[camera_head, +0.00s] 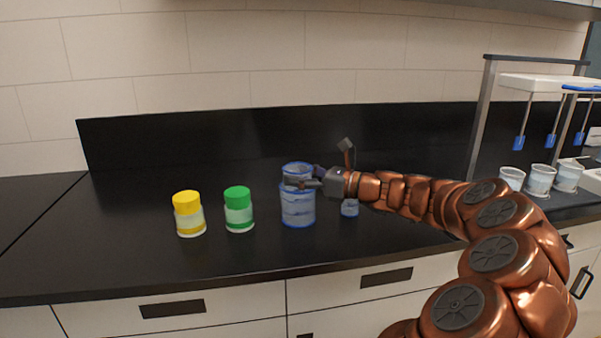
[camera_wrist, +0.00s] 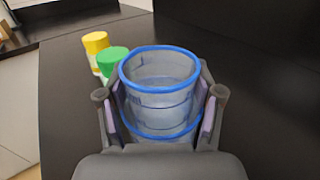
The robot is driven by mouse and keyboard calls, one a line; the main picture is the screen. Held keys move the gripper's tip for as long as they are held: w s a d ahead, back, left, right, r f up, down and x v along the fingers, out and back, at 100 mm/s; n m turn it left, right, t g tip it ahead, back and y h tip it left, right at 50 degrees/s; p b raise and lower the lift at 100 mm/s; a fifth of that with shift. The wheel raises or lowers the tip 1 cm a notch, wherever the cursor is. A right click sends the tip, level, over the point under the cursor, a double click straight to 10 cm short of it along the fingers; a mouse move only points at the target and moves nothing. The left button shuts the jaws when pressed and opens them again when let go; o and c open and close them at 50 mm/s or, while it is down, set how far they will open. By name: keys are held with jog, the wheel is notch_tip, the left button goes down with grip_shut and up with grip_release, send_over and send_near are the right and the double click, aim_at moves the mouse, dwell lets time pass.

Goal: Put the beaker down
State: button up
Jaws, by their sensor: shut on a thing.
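The beaker (camera_head: 298,208) is clear with blue edges and stands upright at the middle of the black counter. In the wrist view the beaker (camera_wrist: 160,88) sits between both finger pads, its round blue rim facing the camera, with what looks like clear liquid inside. My gripper (camera_head: 303,184) reaches in from the right and is shut on the beaker's upper part. Its fingers also show on both sides in the wrist view (camera_wrist: 162,112). The beaker's base appears at counter level, but I cannot tell whether it touches.
A green-capped jar (camera_head: 238,210) and a yellow-capped jar (camera_head: 189,214) stand left of the beaker. Several cups (camera_head: 541,180) stand by a rack at far right. The counter front is clear.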

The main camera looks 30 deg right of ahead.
jog(key=shift+f, duration=0.15)
jog(key=o, duration=1)
jog(key=shift+r, duration=0.5)
jog(key=v, duration=1.2)
